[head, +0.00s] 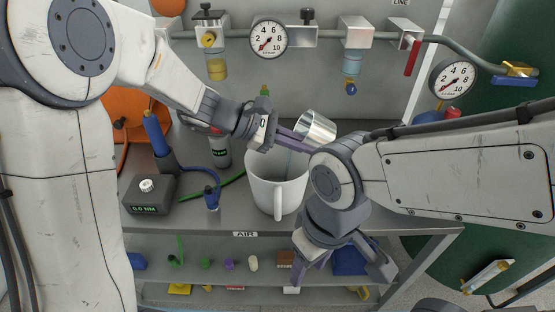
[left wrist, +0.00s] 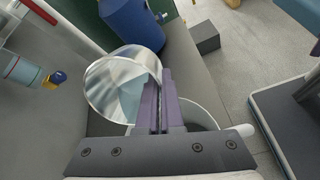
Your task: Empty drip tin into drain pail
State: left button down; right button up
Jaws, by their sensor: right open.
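The drip tin (head: 316,127) is a shiny metal cup, tilted above the white drain pail (head: 277,195) on the grey bench. My left gripper (head: 292,139) is shut on the tin's wall. In the left wrist view its purple fingers (left wrist: 158,98) lie close together at the rim of the tin (left wrist: 112,84). A pale blue patch shows inside the tin. The pail's rim (left wrist: 212,112) shows behind the fingers there. My right gripper (head: 345,268) is open and empty, low in front of the bench.
Gauges and valves (head: 268,40) line the back panel. A torque tester (head: 148,193), a blue-handled tool (head: 156,133) and a spray can (head: 220,149) stand left of the pail. Small parts fill the shelf (head: 220,277) below. My right arm covers the bench's right part.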

pick_arm(q)
jog(key=shift+a+f+h+b, duration=0.2)
jog(key=shift+f+h+b, duration=0.7)
jog(key=shift+b, duration=1.7)
jog(key=shift+a+r+h+b, duration=0.2)
jog(key=shift+a+h+b, duration=0.3)
jog(key=shift+b, duration=0.1)
jog(key=shift+a+r+h+b, duration=0.2)
jog(key=shift+a+h+b, duration=0.25)
jog(key=shift+h+b, duration=0.1)
